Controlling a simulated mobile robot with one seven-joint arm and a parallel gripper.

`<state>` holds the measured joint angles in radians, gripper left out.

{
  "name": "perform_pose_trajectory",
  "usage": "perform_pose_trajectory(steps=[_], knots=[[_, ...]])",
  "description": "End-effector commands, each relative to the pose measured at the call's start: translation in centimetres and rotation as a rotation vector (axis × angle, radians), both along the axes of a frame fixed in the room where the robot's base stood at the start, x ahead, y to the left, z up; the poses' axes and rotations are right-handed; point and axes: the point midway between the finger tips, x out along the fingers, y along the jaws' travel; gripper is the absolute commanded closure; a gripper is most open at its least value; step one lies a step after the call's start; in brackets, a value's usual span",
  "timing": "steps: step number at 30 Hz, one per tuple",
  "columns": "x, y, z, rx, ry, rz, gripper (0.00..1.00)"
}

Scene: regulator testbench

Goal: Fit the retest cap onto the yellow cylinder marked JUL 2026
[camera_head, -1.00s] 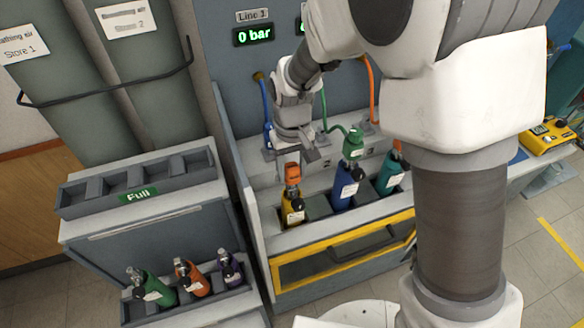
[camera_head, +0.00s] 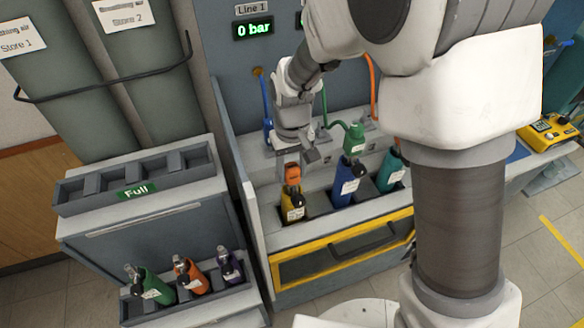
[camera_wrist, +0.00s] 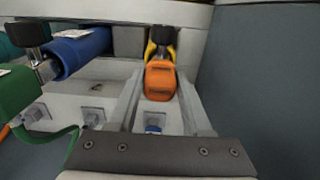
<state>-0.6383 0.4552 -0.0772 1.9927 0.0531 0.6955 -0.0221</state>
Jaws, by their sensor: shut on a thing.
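The yellow cylinder (camera_head: 291,205) stands in the left slot of the bench trough, with a white label whose text I cannot read and a black knob (camera_head: 298,199) on its front. An orange cap (camera_head: 292,173), which looks like the retest cap, is at its top. My gripper (camera_head: 300,160) is above the cylinder, shut on the orange cap. In the wrist view the cap (camera_wrist: 160,80) sits between my two fingers, with the black knob (camera_wrist: 163,35) and a little yellow beyond it. I cannot tell whether the cap is fully seated.
A blue cylinder (camera_head: 345,185) with a green connector (camera_head: 354,138) and hose stands to the right, then a teal cylinder (camera_head: 390,175). A grey side panel (camera_head: 238,200) is close on the left. The rack marked Full (camera_head: 135,190) has empty upper slots and three cylinders below.

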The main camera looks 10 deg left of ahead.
Motion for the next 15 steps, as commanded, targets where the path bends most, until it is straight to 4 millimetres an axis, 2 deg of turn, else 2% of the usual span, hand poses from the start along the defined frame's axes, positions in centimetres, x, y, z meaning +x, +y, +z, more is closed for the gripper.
perform_pose_trajectory(steps=[14,15], knots=[[0.00,-0.01,-0.85,0.000,0.000,0.000,1.00],[0.01,-0.01,-0.78,0.000,0.000,0.000,0.45]])
